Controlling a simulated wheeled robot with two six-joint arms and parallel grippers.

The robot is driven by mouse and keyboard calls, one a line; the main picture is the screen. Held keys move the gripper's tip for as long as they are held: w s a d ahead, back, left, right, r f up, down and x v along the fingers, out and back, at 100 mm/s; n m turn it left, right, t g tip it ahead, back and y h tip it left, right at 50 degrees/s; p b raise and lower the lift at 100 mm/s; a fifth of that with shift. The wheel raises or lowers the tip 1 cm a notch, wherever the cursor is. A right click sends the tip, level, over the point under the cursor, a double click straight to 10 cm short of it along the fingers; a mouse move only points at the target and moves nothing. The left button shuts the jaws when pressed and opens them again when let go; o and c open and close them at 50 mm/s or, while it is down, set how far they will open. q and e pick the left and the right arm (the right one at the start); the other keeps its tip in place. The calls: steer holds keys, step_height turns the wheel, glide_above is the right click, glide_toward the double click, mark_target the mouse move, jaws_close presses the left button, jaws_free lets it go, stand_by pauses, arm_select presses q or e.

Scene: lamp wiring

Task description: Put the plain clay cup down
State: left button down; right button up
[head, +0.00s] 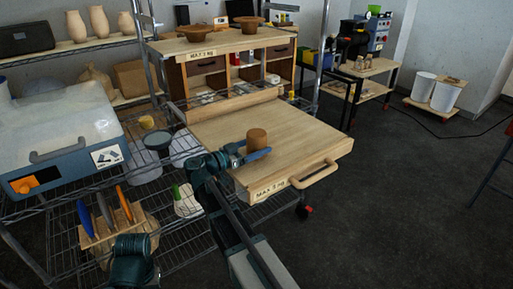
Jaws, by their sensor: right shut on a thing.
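The plain clay cup (257,136) is a small brown cylinder, upright over the pale wooden pull-out board (305,135). My right gripper (247,151) reaches in from below and is shut on the cup, with a blue finger in front of its lower part. The finger hides the cup's base, so I cannot tell whether it touches the board. Part of my left arm (133,262) shows at the bottom left, but its fingertips are not visible.
The board has a front handle (315,174) and clear wood around the cup. Behind it stands a cabinet with two clay bowls (196,32) on top. A blue-grey box (65,140) and a wire rack (165,235) are at the left. Dark floor lies open at right.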

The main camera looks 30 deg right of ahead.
steer(key=shift+f, duration=0.2)
steer(key=o, duration=1.5)
steer(key=shift+r, duration=0.1)
steer(key=shift+c, duration=0.2)
steer(key=shift+r, duration=0.25)
steer(key=s+a, duration=0.1)
steer(key=a, duration=1.1)
steer(key=shift+s+f, duration=0.15)
steer(key=shift+s, duration=0.05)
